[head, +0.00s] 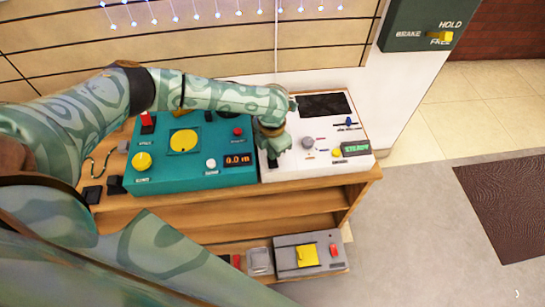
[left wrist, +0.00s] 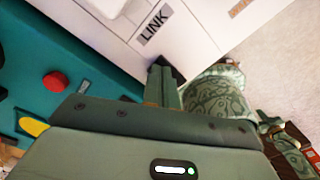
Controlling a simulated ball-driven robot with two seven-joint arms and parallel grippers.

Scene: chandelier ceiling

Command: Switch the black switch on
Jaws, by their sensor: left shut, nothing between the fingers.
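A white control panel (head: 292,168) stands on the wooden shelf unit, with a label reading LINK (left wrist: 153,37) in the left wrist view. A small dark part that looks like the black switch (head: 273,163) shows just below my left gripper (head: 274,147) in the head view. In the left wrist view a dark piece (left wrist: 179,74) sits right at the tips of the left gripper (left wrist: 163,80). The gripper is shut and empty, pointing down at the panel. Fingers hide much of the switch; its position and any contact cannot be told. My right gripper is not in view.
A teal panel (head: 215,179) with a red button (head: 238,132) and yellow knob (head: 141,161) adjoins on the left. The white panel also holds a grey knob (head: 308,143), a blue slider (head: 348,122) and a green display (head: 356,148). Open floor lies to the right.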

